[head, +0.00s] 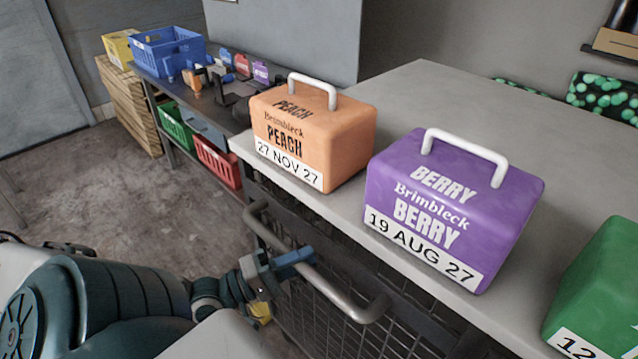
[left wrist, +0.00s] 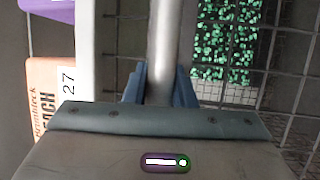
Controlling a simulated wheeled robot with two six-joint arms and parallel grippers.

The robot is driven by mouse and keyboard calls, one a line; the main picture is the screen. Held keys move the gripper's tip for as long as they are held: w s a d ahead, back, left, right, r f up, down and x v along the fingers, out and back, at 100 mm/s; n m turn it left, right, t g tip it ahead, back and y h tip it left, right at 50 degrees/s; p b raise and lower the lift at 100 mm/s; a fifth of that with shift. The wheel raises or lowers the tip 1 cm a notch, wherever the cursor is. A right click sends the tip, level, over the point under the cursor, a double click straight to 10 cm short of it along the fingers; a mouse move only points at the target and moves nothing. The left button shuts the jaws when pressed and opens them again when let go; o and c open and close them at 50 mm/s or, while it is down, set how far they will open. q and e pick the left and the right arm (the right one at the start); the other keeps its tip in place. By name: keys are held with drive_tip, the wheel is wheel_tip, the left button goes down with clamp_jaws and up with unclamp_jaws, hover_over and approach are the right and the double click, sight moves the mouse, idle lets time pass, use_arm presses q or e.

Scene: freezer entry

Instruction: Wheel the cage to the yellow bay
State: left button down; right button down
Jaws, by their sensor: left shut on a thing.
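The cage shows at the lower middle of the head view as dark wire mesh (head: 335,325) below a pale grey top. A bent grey metal handle (head: 347,303) stands out from its near side. My left gripper (head: 296,262) is shut around the handle bar. In the left wrist view, the handle (left wrist: 163,45) runs between the two blue fingers (left wrist: 160,85), with mesh (left wrist: 285,60) behind. My right gripper is out of view. I see no yellow bay in either view.
Peach (head: 315,140), purple (head: 450,215) and green (head: 605,290) cases stand on the grey top (head: 440,100). A workbench with a blue bin (head: 168,50) and tools is beyond, near a wooden crate (head: 130,105) bearing a yellow box (head: 118,48). Floor (head: 110,200) at left is clear.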

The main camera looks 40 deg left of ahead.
use_arm(q)
drive_tip(key=s, duration=0.1)
drive_tip(key=s+p, duration=0.1)
drive_tip(key=s, duration=0.3)
drive_tip(key=shift+s+r+p, duration=0.2)
drive_tip(key=shift+r+p, duration=0.05)
drive_tip(key=shift+p, duration=0.15)
drive_tip(key=c, duration=1.2)
unclamp_jaws()
drive_tip(key=shift+s+a+f, duration=0.2)
drive_tip(key=shift+s, duration=0.15)
drive_tip(key=p+v, duration=0.6)
drive_tip(key=v, duration=0.4)
drive_tip(key=shift+r, duration=0.1)
